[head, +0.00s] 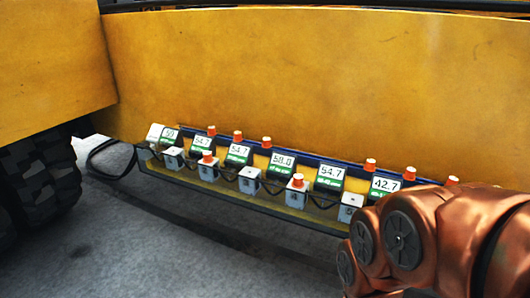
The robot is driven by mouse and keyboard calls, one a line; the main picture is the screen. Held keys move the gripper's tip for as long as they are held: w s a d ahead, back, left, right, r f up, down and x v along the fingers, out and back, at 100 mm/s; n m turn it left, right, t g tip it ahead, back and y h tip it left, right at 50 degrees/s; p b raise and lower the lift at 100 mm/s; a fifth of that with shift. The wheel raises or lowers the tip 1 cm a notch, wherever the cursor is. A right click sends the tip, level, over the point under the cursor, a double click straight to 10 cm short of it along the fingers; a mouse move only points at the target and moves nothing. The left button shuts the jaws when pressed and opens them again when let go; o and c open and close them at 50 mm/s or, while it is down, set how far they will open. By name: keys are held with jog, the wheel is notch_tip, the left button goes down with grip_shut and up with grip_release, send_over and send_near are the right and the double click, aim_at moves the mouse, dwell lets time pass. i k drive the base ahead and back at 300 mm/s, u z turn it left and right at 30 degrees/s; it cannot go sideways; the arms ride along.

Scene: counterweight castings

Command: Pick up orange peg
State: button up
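Several small orange pegs show in the head view. Along the back of a low rack, pegs stand at the left (211,130), (238,135) and (266,141), and others at the right (370,164), (409,173) and (452,181). In front, one orange peg (207,156) is on a small grey block, and another orange peg (298,180) is on a grey block further right. Which one the task means cannot be told. My copper-coloured arm covers the rack's right end. My gripper is not in view.
A large yellow machine wall (320,80) rises behind. A dark tyre (38,180) is at left. Grey floor (180,255) in front is clear.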

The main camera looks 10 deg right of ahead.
aim_at(267, 141)
jog(key=u, duration=0.65)
jog(key=i, duration=0.8)
jog(key=u, duration=0.85)
jog(key=i, duration=1.45)
jog(key=z, duration=0.95)
jog(key=i, duration=1.05)
jog(key=z, duration=1.05)
